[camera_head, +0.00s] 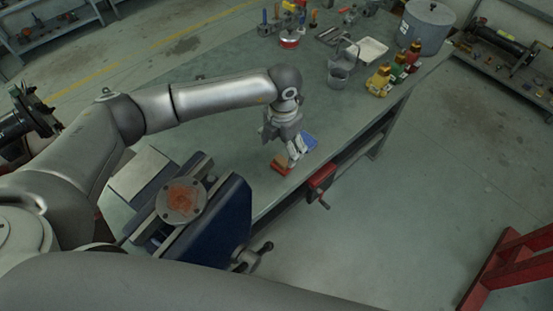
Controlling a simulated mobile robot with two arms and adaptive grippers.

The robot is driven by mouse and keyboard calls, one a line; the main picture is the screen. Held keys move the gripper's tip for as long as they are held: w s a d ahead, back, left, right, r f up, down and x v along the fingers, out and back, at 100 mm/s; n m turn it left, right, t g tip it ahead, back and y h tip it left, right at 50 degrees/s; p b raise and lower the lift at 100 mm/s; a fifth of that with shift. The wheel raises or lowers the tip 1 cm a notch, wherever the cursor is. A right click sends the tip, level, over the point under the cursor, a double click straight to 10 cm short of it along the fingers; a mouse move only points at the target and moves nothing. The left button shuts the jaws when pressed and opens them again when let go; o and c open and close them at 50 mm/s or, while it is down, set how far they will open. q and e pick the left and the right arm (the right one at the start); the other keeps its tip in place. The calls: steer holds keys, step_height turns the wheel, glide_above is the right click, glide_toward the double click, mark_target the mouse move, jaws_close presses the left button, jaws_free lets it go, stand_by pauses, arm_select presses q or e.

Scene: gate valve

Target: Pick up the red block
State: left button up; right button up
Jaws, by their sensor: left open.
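A small red block (281,168) with a tan upper part lies near the right edge of the green workbench (225,112). My left gripper (294,154) points down from the arm just above and to the right of the block. It is open, and its fingers partly cover the block's right side. I cannot tell whether a fingertip touches the block. A blue item (308,143) lies just right of the gripper, partly hidden by it. My right gripper is out of view.
A blue vise (222,220) with a round, rusty flange (181,202) stands at the near end. A red clamp (321,178) sticks out from the bench edge. The bench's middle is clear.

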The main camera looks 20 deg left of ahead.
mark_target(280, 162)
arm_select(q)
step_height(280, 162, down, 2)
steer(key=shift+f, duration=0.1)
steer(key=shift+a+f, duration=0.15)
steer(key=shift+f, duration=0.15)
step_height(280, 162, down, 4)
steer(key=p, duration=0.2)
steer(key=shift+s+f+p, duration=0.15)
steer(key=shift+p, duration=0.15)
steer(key=shift+a+f, duration=0.1)
steer(key=shift+f, duration=0.35)
steer(key=c, duration=1.1)
steer(key=shift+r, duration=0.55)
steer(key=shift+c, duration=0.2)
step_height(280, 162, up, 8)
steer(key=shift+f+b, duration=0.2)
steer(key=shift+b, duration=1.05)
steer(key=shift+r, duration=0.75)
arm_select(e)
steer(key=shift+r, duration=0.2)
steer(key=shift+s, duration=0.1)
